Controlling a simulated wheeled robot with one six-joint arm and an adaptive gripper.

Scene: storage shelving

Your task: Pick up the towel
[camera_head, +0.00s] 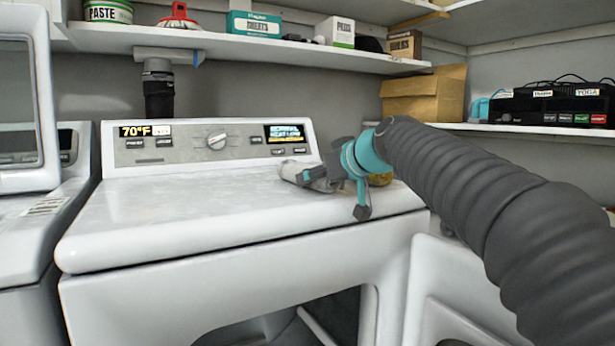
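A small pale grey-white bundle (291,169), which looks like the towel, lies on the right part of the white machine's top, near the control panel. My gripper (338,192) is just right of it, low over the machine top. Its two fingers look spread apart, one toward the bundle and one pointing down, so it appears open. The near finger overlaps the bundle in the picture. I cannot tell whether they touch. Part of the bundle is hidden behind the gripper. A yellowish item (380,179) shows partly behind my gripper.
The white machine (180,225) has a clear top left of the bundle. Its raised control panel (215,142) stands behind. A shelf (250,47) with boxes hangs above. A cardboard box (425,92) and a black organizer (550,103) stand on the right shelf.

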